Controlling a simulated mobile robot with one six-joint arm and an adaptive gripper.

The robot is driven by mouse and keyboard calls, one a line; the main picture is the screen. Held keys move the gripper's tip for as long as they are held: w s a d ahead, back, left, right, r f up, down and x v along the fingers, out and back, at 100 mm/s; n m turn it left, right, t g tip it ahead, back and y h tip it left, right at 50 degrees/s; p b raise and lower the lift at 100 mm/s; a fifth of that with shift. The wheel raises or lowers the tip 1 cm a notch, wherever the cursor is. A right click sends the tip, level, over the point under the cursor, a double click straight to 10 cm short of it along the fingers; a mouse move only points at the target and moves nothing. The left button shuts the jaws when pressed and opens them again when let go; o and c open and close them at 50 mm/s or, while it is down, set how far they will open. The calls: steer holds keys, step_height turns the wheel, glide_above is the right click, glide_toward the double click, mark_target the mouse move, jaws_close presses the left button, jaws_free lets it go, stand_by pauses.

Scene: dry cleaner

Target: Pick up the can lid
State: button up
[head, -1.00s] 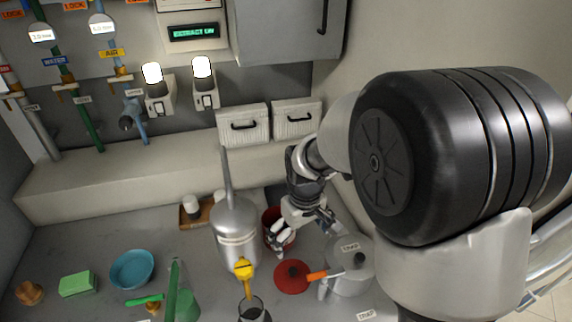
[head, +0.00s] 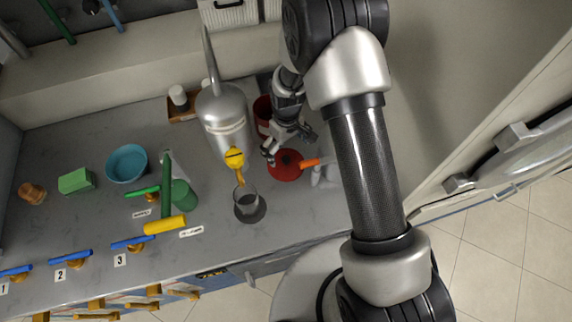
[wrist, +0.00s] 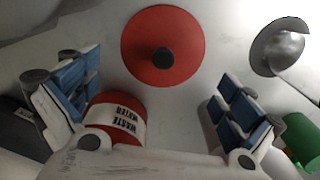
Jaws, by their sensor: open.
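The can lid, a flat red disc (head: 283,171) with a dark knob, lies on the grey counter. It also shows whole in the wrist view (wrist: 145,35), its black knob facing up toward the camera. My gripper (head: 286,142) hangs just behind the lid in the head view, partly covering its back edge. In the wrist view, my gripper (wrist: 155,95) has its blue-padded fingers wide apart and empty, with the lid above the space between them. The red can (head: 262,112) stands behind and left of the gripper; its label (wrist: 128,122) reads "waste water".
A silver vessel (head: 223,115) with a yellow tap stands close left of my gripper, with a glass (head: 246,196) in front. An orange handle (head: 310,162) lies at the lid's right. A blue bowl (head: 126,163) and green block (head: 76,181) sit farther left.

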mark_target(286, 159)
steer(key=shift+s+a+f+b, duration=0.1)
steer(key=shift+f+b, duration=0.35)
steer(key=shift+f, duration=1.15)
steer(key=shift+s+f+b, duration=0.1)
steer(key=shift+f+b, duration=0.35)
steer(key=shift+f, duration=1.1)
steer(key=shift+r, duration=0.1)
steer(key=c, duration=1.3)
steer(key=shift+s, duration=0.2)
jaws_close()
